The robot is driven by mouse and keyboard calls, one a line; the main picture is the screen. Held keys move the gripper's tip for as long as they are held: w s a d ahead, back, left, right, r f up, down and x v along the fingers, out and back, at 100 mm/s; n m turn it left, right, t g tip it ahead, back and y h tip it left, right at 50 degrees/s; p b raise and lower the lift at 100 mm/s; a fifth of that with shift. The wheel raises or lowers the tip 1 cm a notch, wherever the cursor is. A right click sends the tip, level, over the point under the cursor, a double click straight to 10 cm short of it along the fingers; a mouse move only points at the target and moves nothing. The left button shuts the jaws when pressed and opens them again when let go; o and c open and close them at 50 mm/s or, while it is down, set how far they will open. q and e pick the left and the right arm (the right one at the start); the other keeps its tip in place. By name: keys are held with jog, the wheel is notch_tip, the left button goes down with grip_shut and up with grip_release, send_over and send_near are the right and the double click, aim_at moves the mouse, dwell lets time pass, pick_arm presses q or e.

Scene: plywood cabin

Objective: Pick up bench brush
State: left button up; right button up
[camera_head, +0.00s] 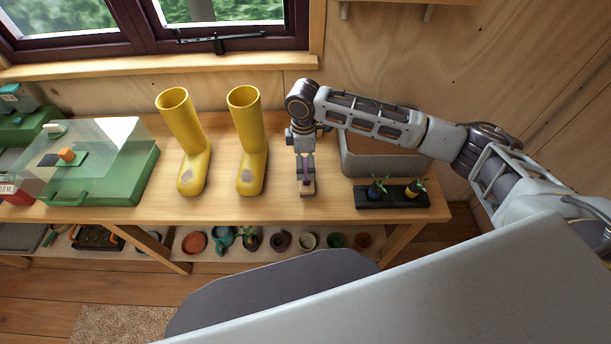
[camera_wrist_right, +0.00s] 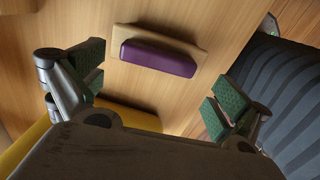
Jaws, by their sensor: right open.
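The bench brush, a pale wooden block with a purple part along it, lies on the wooden bench; in the right wrist view the brush (camera_wrist_right: 158,58) sits just beyond and between the fingers. In the head view only a small part of the brush (camera_head: 307,189) shows below the gripper. My right gripper (camera_head: 305,172) points down over it, between the yellow boots and the grey tub. In the right wrist view my right gripper (camera_wrist_right: 160,88) has its green-padded fingers spread wide and empty. My left gripper is not in view.
Yellow boots (camera_head: 249,140) stand left of my right gripper. A grey tub (camera_head: 385,163) and a black tray (camera_head: 378,199) with small plants are to its right. A green box with a clear lid (camera_head: 115,180) is far left. Small pots (camera_head: 194,243) line the lower shelf.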

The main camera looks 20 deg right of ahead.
aim_at(305, 168)
jog(key=shift+w+d+f+p, duration=0.1)
jog(key=shift+d+f+p, duration=0.05)
jog(key=shift+f, duration=1)
jog(key=shift+d+f+p, duration=0.1)
jog(key=shift+f+p, duration=0.05)
jog(key=shift+f, duration=0.95)
jog(key=c, duration=0.8)
jog(key=shift+r, duration=0.2)
jog(key=shift+r+b, duration=0.45)
jog(key=shift+r, duration=4.4)
